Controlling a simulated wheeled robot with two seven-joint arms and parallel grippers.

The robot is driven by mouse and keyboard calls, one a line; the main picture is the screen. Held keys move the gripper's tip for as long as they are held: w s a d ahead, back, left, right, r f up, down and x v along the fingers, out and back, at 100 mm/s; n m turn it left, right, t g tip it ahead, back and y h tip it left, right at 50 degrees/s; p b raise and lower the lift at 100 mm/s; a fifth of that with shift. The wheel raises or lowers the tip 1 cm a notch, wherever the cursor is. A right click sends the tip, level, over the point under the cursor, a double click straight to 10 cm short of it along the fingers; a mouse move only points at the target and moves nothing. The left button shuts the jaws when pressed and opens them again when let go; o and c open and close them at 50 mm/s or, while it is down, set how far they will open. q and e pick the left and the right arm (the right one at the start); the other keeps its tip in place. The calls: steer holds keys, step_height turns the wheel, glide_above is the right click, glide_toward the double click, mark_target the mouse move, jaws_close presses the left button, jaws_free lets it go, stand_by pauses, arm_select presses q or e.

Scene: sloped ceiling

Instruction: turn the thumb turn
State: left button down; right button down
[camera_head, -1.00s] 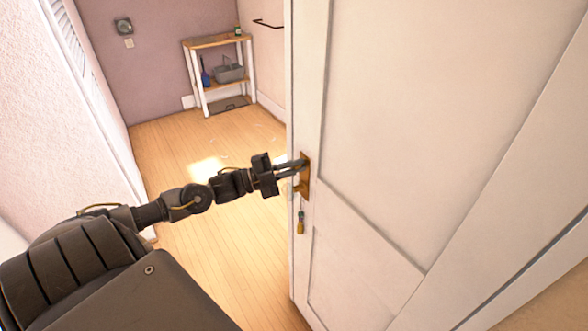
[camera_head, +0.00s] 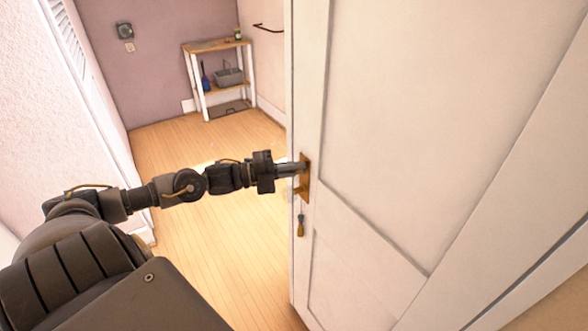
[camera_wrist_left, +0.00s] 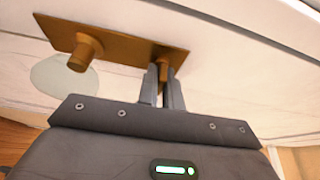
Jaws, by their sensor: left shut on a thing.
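A brass plate (camera_head: 305,182) is mounted near the edge of the white door (camera_head: 400,130). My left gripper (camera_head: 300,168) reaches its upper part from the left. In the left wrist view the plate (camera_wrist_left: 120,43) carries a round brass knob (camera_wrist_left: 84,54) at its left. The small brass thumb turn (camera_wrist_left: 163,70) is at its right end. My left gripper's fingers (camera_wrist_left: 164,80) are shut on the thumb turn, one on each side, and hide part of it. The knob is outside the fingers. My right gripper is not in view.
Beyond the door edge is open wooden floor (camera_head: 220,255). A small shelf (camera_head: 216,44) with a grey bin stands at the back wall. A pale wall (camera_head: 45,120) with a louvred panel runs along the left.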

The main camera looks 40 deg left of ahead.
arm_select(q)
steer(key=c, duration=1.6)
jaws_free()
steer(key=shift+o, duration=0.2)
steer(key=shift+s+a+f, duration=0.15)
steer(key=shift+s+a, duration=0.2)
steer(key=shift+s, duration=0.05)
steer(key=v, duration=0.9)
steer(key=shift+s+a, duration=0.25)
steer(key=shift+s, duration=0.05)
